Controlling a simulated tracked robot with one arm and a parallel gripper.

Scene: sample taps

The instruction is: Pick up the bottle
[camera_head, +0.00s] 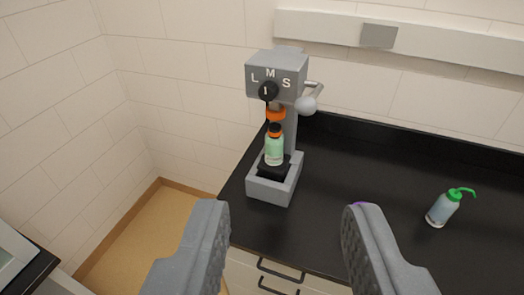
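A small bottle (274,150) with pale green contents and an orange and black cap stands upright on the black platform of a grey sampling station (276,76). It is below the station's orange nozzle. My gripper (284,235) is open and empty. Its two grey fingers are wide apart in the foreground, nearer to the camera than the bottle and below it in the picture. The bottle shows in the gap between them, higher up.
The station has a black dial marked L, M, S and a ball-ended lever (306,104) on its right. A wash bottle (442,208) with a green spout stands on the black counter (345,165) at right. A purple object (361,204) is mostly hidden behind my right finger. Walls are behind and left.

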